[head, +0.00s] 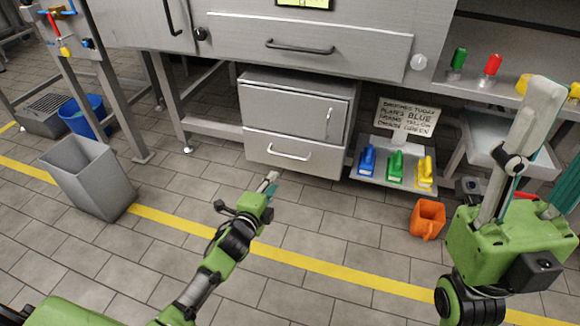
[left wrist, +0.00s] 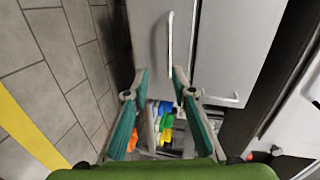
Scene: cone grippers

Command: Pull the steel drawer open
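The steel drawer (head: 270,147) is the lower front of the low grey cabinet, below a door. It looks shut, level with the door front. Its bar handle (head: 290,152) runs across; in the left wrist view the handle (left wrist: 169,36) stands upright in the picture. My left gripper (head: 272,182) is in front of and below the drawer, pointing at it. In the left wrist view its fingers (left wrist: 160,76) are spread and empty, with the handle beyond the tips, not touched. My right gripper (head: 553,130) is at the far right, apparently open and empty, partly cut by the frame.
The cabinet door (head: 295,105) has its own handle. An orange jug (head: 427,218) is on the floor. A grey bin (head: 88,177) stands left. The floor before the drawer is clear.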

